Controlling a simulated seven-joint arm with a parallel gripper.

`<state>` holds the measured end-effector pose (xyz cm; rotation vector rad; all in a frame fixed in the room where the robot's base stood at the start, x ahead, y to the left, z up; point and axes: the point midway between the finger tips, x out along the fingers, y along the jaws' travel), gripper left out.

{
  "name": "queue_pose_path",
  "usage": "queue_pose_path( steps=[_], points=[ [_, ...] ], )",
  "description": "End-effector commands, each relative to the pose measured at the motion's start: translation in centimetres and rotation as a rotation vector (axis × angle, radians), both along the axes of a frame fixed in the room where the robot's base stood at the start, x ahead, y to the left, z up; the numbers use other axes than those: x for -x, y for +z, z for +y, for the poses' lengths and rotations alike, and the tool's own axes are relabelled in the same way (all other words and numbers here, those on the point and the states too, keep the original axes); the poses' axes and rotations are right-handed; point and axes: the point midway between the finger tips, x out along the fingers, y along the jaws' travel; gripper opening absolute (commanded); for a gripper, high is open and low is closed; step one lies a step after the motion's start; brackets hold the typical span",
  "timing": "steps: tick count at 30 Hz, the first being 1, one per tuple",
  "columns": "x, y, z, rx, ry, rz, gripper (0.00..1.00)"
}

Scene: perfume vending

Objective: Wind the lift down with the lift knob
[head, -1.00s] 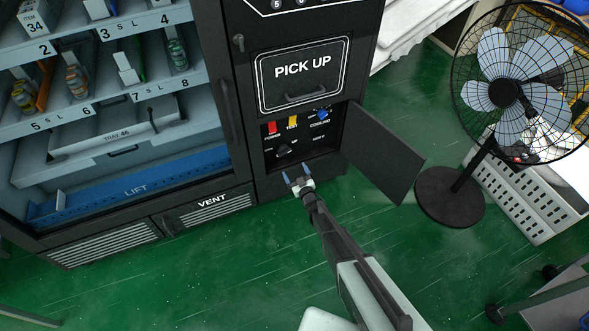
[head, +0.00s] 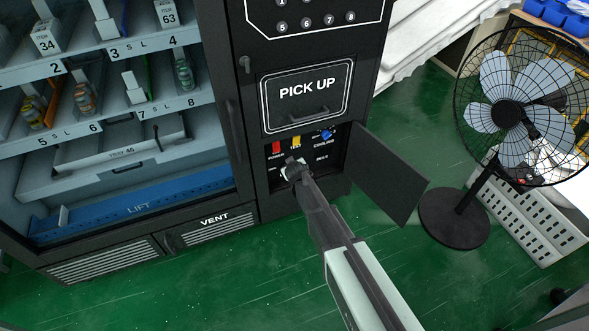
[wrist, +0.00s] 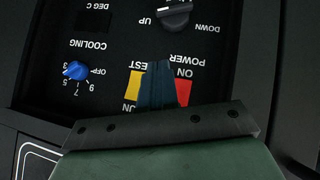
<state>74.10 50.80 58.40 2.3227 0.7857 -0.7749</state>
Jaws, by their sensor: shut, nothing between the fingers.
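The lift knob (wrist: 175,14) is a dark round knob with a pale ridge, at the top of the wrist view, where the panel appears upside down. UP and DOWN are printed beside it. My gripper (wrist: 160,84) is shut and empty, its dark blue fingers over the panel near the red and yellow switches, apart from the knob in that picture. In the head view my gripper (head: 293,164) is inside the open control compartment and hides the knob. The blue lift (head: 100,217), marked LIFT, sits low behind the glass.
The red power switch (wrist: 184,88), yellow test switch (wrist: 133,88) and blue cooling knob (wrist: 75,70) share the panel. The open compartment door (head: 388,180) stands to the right. A fan (head: 507,115) stands farther right. Green floor lies clear in front.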

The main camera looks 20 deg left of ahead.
Motion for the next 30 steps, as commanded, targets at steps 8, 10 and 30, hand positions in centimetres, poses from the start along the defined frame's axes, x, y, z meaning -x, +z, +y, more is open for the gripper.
queue_pose_path(
  steps=[8, 10, 30],
  points=[
    [-0.9, -0.8, 0.5, 0.006, -0.003, 0.005, 0.0],
    [-1.5, -1.4, 0.8, 0.006, -0.003, 0.005, 0.0],
    [-7.3, -9.3, 2.8, 0.005, -0.003, 0.005, 0.0]
  ],
)
